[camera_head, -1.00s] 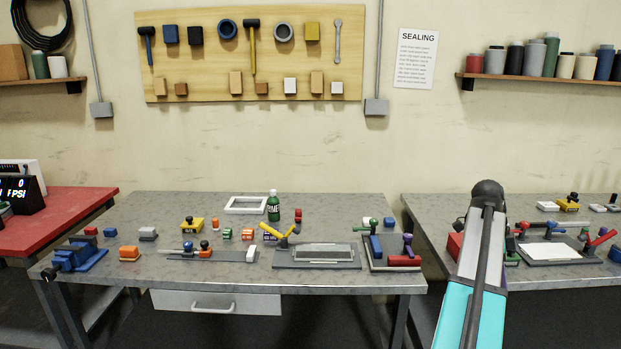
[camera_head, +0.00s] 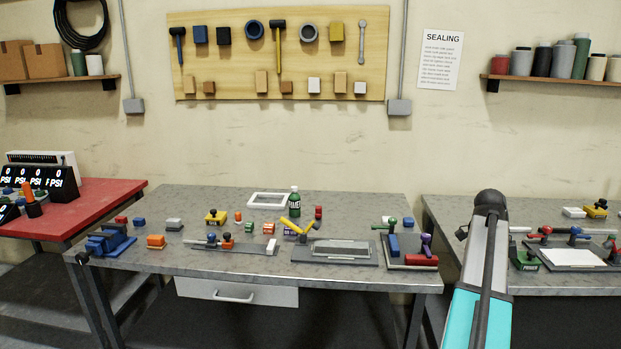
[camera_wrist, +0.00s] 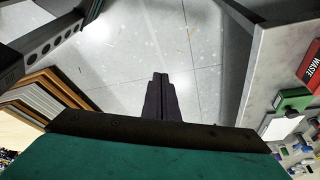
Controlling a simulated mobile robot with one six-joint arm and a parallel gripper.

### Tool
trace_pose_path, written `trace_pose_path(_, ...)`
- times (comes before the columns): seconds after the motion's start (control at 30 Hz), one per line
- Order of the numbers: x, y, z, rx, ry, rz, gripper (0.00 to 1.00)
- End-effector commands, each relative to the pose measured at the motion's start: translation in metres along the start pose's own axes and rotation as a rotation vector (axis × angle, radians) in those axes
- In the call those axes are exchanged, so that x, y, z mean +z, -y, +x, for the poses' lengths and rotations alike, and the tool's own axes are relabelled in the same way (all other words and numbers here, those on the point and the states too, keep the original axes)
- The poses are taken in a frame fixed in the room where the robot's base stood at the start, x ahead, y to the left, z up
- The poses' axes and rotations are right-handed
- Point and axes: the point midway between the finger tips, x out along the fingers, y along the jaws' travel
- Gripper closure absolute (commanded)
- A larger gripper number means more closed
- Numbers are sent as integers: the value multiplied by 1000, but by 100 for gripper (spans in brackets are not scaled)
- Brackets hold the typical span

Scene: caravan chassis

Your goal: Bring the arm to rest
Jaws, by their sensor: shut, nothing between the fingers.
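My arm (camera_head: 481,270), teal and grey with a dark rounded joint at its top, rises at the lower right of the head view, in front of the gap between the two workbenches. My gripper is hidden in the head view. In the wrist view my gripper (camera_wrist: 160,80) shows its dark fingers together, with nothing between them. They point over a bare grey tiled floor (camera_wrist: 150,45). No object touches the fingers.
The middle workbench (camera_head: 345,208) carries clamps, blocks and a green bottle (camera_head: 294,202). A second workbench (camera_head: 440,207) stands right, a red table (camera_head: 110,192) left. In the wrist view, a bench edge and red WASTE box (camera_wrist: 312,65) lie right, framed boards (camera_wrist: 45,97) left.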

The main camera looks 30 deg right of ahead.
Motion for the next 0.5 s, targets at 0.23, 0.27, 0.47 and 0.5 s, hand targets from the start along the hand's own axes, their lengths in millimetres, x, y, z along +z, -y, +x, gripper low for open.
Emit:
trace_pose_path(0.23,72,-3,24,35,-9,-108,100)
trace_pose_path(0.27,84,-4,28,41,-11,-126,100)
trace_pose_path(0.47,164,-26,64,91,-28,-252,100)
trace_pose_path(0.5,179,-32,71,100,-31,-277,100)
